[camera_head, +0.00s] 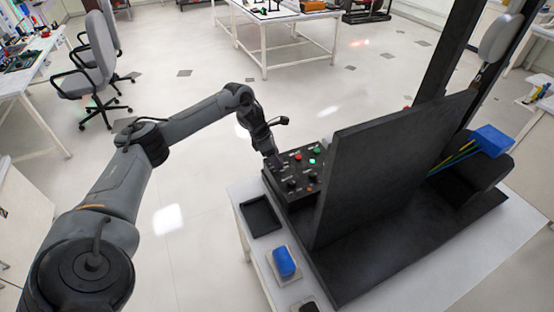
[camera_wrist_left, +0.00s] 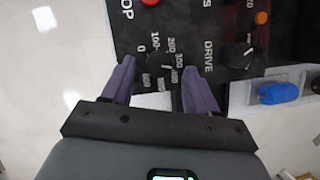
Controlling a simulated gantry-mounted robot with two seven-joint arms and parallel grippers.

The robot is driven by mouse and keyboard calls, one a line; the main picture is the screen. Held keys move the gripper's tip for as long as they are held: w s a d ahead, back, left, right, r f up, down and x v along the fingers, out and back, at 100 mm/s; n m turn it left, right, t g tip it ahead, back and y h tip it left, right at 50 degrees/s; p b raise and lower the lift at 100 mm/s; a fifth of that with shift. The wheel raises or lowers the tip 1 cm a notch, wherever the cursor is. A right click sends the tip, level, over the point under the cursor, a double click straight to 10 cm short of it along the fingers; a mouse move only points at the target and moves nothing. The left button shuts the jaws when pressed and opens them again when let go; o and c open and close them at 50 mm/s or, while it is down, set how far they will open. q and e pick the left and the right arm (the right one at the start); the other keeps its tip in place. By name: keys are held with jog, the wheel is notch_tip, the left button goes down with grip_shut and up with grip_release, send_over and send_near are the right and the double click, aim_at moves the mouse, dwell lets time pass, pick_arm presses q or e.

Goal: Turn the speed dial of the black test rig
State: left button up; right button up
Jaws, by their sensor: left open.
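The black test rig (camera_head: 400,165) stands on a white table, with its control panel (camera_head: 301,178) on the near left side. In the left wrist view the speed dial (camera_wrist_left: 158,66) is a dark round knob ringed by printed numbers from 0 upward. My left gripper (camera_wrist_left: 160,68) is open, with one purple finger on each side of the dial. Whether the fingers touch the knob cannot be told. In the head view my left gripper (camera_head: 275,162) is over the panel's left edge and hides the dial there. My right gripper is not in view.
The panel also carries a red button (camera_head: 298,156), a green light (camera_head: 312,161) and a drive knob (camera_wrist_left: 237,55). A black tray (camera_head: 262,217) and a blue item (camera_head: 284,262) lie left of the rig. The rig's tall black plate (camera_head: 385,165) rises right of the panel.

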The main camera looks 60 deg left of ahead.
pick_arm(q)
jog(key=shift+x, duration=1)
jog(key=shift+c, duration=0.4)
jog(key=c, duration=0.9)
